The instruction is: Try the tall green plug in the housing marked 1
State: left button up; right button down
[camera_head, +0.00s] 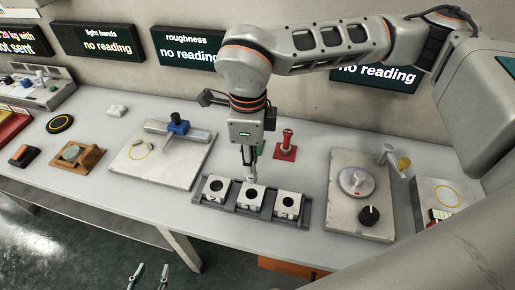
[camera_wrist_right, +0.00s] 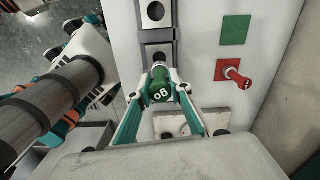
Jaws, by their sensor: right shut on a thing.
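The green plug (camera_wrist_right: 161,92) shows in the right wrist view, with a white number on its top. My right gripper (camera_wrist_right: 163,86) is shut on it; in the head view the gripper (camera_head: 249,164) is just behind and above the middle housing. Three pale block housings with dark round bores stand in a dark tray (camera_head: 236,212): left (camera_head: 209,196), middle (camera_head: 242,205) and right (camera_head: 281,212). Their marks are too small to read. Two housings also show in the wrist view; the plug's lower end is hidden there. My left gripper (camera_head: 148,277) is open and empty at the bottom, over the floor.
A red plug (camera_head: 287,138) stands on a red pad behind the tray. An empty green pad (camera_wrist_right: 235,30) lies beside it. A stone plate with a blue-topped gauge (camera_head: 178,124) is left; a plate with a round disc (camera_head: 357,181) is right. A wall rises behind.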

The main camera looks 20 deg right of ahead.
aim_at(255, 204)
jog(key=shift+a+f, duration=0.1)
jog(key=shift+f, duration=0.45)
jog(key=shift+f+b, duration=0.95)
jog(key=shift+f, duration=0.85)
jog(key=shift+f+b, duration=0.75)
jog(key=shift+f, duration=0.1)
jog(key=shift+f+b, duration=0.1)
jog(key=shift+b, duration=0.3)
jog(key=shift+f+b, duration=0.9)
jog(key=shift+f, duration=0.5)
dwell(1.2)
jog(key=shift+r, duration=0.1)
dwell(1.0)
